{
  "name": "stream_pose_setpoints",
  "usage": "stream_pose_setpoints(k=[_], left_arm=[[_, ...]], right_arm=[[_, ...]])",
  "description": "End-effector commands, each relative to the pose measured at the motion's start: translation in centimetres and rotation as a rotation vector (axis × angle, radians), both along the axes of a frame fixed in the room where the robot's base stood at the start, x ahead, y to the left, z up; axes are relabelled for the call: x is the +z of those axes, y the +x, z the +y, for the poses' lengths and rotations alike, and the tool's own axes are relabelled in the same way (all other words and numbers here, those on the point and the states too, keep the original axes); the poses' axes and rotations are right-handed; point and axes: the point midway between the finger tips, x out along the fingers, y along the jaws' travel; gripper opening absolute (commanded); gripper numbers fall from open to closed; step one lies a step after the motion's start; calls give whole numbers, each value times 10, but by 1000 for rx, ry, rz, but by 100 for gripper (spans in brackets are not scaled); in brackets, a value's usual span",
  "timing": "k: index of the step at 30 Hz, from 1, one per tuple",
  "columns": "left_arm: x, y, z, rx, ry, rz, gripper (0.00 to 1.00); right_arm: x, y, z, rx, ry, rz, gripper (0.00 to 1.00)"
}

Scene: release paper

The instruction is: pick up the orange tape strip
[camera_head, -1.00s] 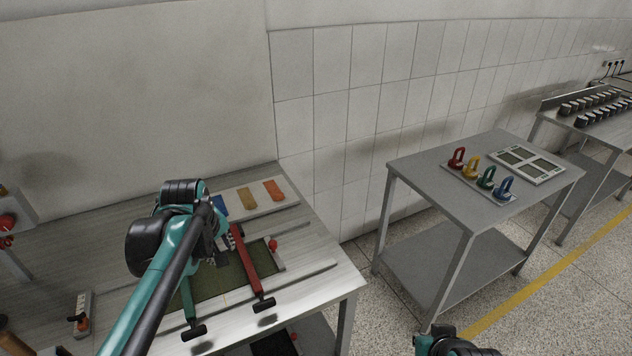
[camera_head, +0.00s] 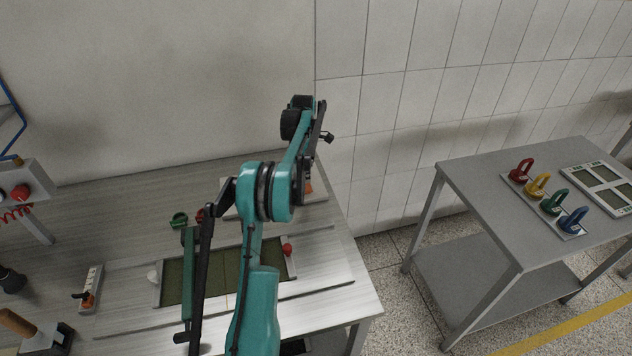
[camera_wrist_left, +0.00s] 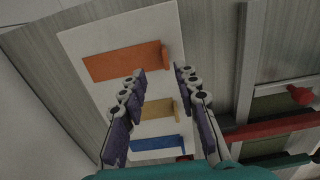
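The orange tape strip (camera_wrist_left: 122,61) lies flat on a white board (camera_wrist_left: 84,40) in the left wrist view, its right end a raised tab. In the head view only a small bit of the orange strip (camera_head: 308,184) shows beside my arm. A yellow strip (camera_wrist_left: 156,110) and a blue strip (camera_wrist_left: 154,144) lie on the same board. My left gripper (camera_wrist_left: 160,73) is open and empty, its fingers apart over the board. Its fingertips show just below the orange strip's tab end. I cannot tell their height.
A dark green panel in a frame lies on the worktable (camera_head: 120,235), with a red knob (camera_head: 287,250) at its right edge. A grey side table (camera_head: 470,185) holds coloured clamps at the right.

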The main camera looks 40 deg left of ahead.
Motion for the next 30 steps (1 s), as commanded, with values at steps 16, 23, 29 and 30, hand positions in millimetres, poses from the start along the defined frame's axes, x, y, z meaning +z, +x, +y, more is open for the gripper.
stream_pose_setpoints(k=[16,23,29,30], left_arm=[[-67,-4,-8,-5,0,-1,31],[-67,-4,-8,-5,0,-1,26],[-66,-4,-8,-5,0,-1,0],[-66,-4,-8,-5,0,-1,0]], right_arm=[[-28,0,0,0,0,0,0],[-26,0,0,0,0,0,0],[-26,0,0,0,0,0,0],[-26,0,0,0,0,0,0]])
